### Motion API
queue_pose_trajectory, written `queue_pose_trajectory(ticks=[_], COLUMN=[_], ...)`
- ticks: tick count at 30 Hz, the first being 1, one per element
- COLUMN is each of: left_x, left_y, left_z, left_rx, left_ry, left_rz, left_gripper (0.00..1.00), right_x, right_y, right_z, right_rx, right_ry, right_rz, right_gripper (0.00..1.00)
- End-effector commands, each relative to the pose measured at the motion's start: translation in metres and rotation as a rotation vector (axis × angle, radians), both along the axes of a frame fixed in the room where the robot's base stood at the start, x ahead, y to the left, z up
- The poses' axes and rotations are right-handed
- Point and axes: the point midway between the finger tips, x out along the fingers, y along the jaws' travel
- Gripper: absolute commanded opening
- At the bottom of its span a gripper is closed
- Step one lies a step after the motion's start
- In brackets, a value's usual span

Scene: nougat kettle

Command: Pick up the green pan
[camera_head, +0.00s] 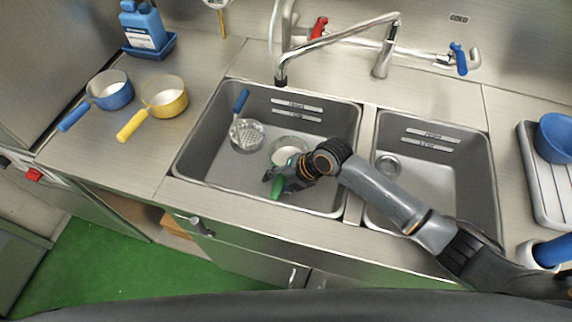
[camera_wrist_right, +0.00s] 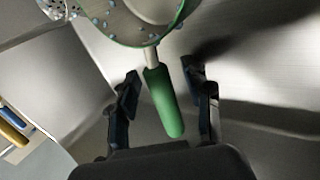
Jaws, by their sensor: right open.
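The green pan (camera_wrist_right: 185,10) lies in the left sink basin, its green handle (camera_wrist_right: 163,100) pointing toward the front. In the head view the pan's bowl (camera_head: 289,146) shows behind my right gripper (camera_head: 278,176), and the handle tip (camera_head: 276,190) shows below it. In the right wrist view my right gripper (camera_wrist_right: 160,85) is open, with one finger on each side of the handle and visible gaps between. Part of the pan is hidden by my gripper and wrist in the head view. My left gripper is not seen.
The faucet (camera_head: 340,40) reaches over the basin from behind. Blue (camera_head: 110,92) and yellow (camera_head: 165,98) pans stand on the left counter. The right basin (camera_head: 445,165) is empty below my arm.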

Motion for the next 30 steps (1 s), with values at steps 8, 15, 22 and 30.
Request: queue_pose_trajectory(ticks=[8, 15, 22, 30], left_x=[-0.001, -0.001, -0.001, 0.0], left_y=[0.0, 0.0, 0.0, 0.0], left_z=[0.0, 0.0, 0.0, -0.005], left_rx=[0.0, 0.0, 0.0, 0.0], left_ry=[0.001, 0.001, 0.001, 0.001], left_rz=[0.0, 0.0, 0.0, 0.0], left_gripper=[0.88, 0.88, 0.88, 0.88], right_x=[0.0, 0.001, 0.001, 0.002], right_y=[0.0, 0.0, 0.0, 0.0], right_z=[0.0, 0.002, 0.004, 0.045], right_rx=[0.0, 0.002, 0.003, 0.004], right_ry=[0.0, -0.004, -0.005, -0.01], right_rz=[0.0, 0.0, 0.0, 0.003], right_gripper=[0.25, 0.0, 0.0, 0.0])
